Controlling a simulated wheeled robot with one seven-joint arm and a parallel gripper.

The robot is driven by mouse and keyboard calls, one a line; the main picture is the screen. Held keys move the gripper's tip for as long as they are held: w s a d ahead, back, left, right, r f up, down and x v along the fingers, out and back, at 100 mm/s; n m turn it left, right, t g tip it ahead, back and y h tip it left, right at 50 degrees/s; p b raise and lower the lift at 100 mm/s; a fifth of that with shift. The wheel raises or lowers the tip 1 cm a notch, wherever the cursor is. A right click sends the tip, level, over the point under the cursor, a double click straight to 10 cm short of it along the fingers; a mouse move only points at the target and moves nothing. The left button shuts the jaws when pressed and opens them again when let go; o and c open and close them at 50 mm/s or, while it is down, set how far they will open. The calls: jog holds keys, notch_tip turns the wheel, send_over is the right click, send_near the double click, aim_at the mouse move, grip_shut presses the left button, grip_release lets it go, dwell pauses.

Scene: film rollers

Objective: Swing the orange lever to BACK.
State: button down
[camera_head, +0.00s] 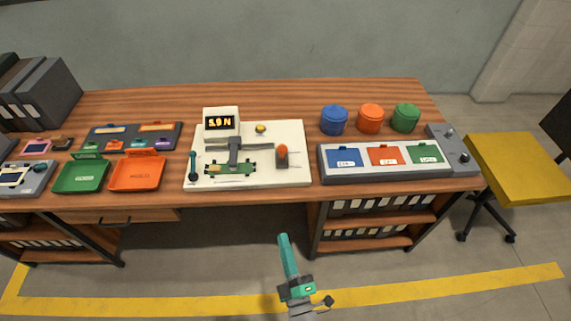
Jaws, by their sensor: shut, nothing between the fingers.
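The orange lever (282,150) is a small orange knob on a dark grey block, at the right side of a white panel (298,130) on the bench. It appears to stand upright; its exact tilt and any BACK marking are too small to read. My gripper (284,239) has teal fingers that are shut and empty. It is in front of the bench, over the floor in the picture, below the lever and apart from it.
The panel also carries a display (221,123), a green board (230,168), a dark teal-tipped handle (192,166) and a yellow button (260,128). Coloured jars (370,118) and a bin console (385,158) stand right. Green and orange trays (137,172) lie left.

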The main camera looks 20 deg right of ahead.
aim_at(282, 152)
jog(key=w+d+r+n+t, duration=0.1)
jog(key=w+d+r+n, duration=0.1)
jog(key=w+d+n, duration=0.3)
jog(key=w+d, duration=0.2)
jog(key=w, duration=0.2)
jog(key=shift+w, duration=0.4)
jog(key=shift+r, duration=0.1)
jog(key=x, duration=1.4)
jog(key=shift+d+r, duration=0.15)
